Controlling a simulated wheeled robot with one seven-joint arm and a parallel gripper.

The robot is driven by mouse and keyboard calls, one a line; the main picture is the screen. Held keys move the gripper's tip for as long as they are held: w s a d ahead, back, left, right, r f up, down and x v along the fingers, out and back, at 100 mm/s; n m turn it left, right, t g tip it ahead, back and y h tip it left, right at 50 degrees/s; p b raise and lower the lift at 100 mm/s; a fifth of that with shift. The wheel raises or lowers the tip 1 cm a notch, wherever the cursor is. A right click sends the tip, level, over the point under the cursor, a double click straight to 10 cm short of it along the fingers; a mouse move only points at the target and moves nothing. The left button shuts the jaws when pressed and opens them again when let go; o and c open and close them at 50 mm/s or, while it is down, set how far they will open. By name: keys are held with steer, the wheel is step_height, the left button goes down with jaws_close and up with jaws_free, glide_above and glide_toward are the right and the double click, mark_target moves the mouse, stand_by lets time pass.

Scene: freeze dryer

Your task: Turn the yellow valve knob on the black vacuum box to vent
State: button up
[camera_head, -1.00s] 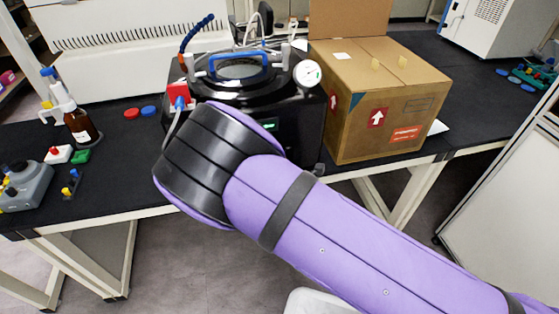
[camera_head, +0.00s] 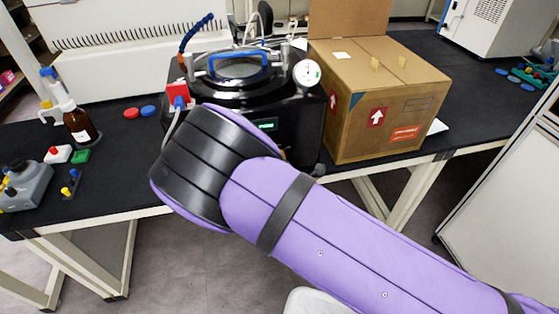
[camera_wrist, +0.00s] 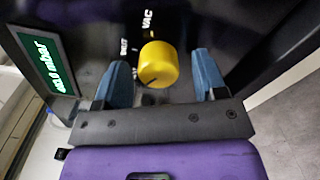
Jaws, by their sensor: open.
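The black vacuum box (camera_head: 296,130) stands on the bench in the head view, with a round clear lid, a blue handle and a white gauge on top. My arm hides much of its front. In the wrist view the yellow valve knob (camera_wrist: 157,64) sits on the box's dark front, with a dark pointer line on its face and white lettering above it, including "VAC". My gripper (camera_wrist: 162,76) is open, its two blue fingers on either side of the knob with gaps between. I cannot tell whether the fingertips reach past the knob's face. The gripper is hidden in the head view.
A green-lit display (camera_wrist: 48,62) is left of the knob. A cardboard box (camera_head: 385,95) stands right of the vacuum box. A brown bottle (camera_head: 80,125) and small colored items are at the left of the bench. A red-and-blue fitting (camera_head: 178,94) is on the vacuum box's left.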

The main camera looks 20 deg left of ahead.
steer(key=v, duration=1)
steer(key=shift+s+d, duration=0.1)
steer(key=shift+d, duration=0.05)
steer(key=w+d+r+m+g+h, duration=0.3)
steer(key=w+d+r+m+h, duration=0.3)
steer(key=w+d+r+m, duration=0.4)
steer(key=d+r+m+g, duration=0.4)
steer(key=d+r+m, duration=0.55)
steer(key=r, duration=0.45)
steer(key=s+d+r+m+g, duration=0.2)
steer(key=s+d+r+m, duration=0.3)
steer(key=s+d+r, duration=0.65)
steer(key=s+d+r+m+g+h, duration=0.1)
steer(key=s+d+r+m+h, duration=0.2)
steer(key=s+d, duration=0.9)
steer(key=s+r+m, duration=0.2)
steer(key=s, duration=0.1)
steer(key=shift+s+d+r, duration=0.2)
steer(key=shift+d+r, duration=0.15)
steer(key=shift+d, duration=0.05)
